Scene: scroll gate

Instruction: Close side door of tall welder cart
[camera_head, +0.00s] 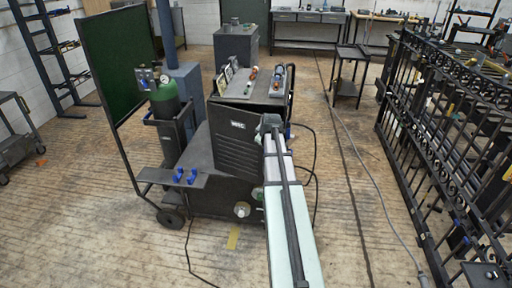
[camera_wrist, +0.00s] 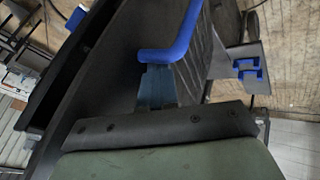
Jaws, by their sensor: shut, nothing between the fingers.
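The tall black welder cart (camera_head: 250,86) stands mid-floor in the head view. Its dark slatted side door (camera_head: 235,140), with a white label, faces the camera and appears to stand at an angle off the body. In the wrist view the slatted panel (camera_wrist: 195,65) lies just past my fingers, with a dark gap to its left. My gripper (camera_head: 270,122) is at the panel's right edge; in the wrist view its fingers (camera_wrist: 156,88) are together and empty. A bent blue bar (camera_wrist: 168,53) is right at the fingertips; I cannot tell whether they touch.
A green gas cylinder (camera_head: 164,100) and a green screen (camera_head: 115,55) stand left of the cart. Blue hooks (camera_head: 185,176) sit on a low shelf. Cables lie on the floor right of the cart. A black metal gate (camera_head: 440,130) stands farther right, with open floor between.

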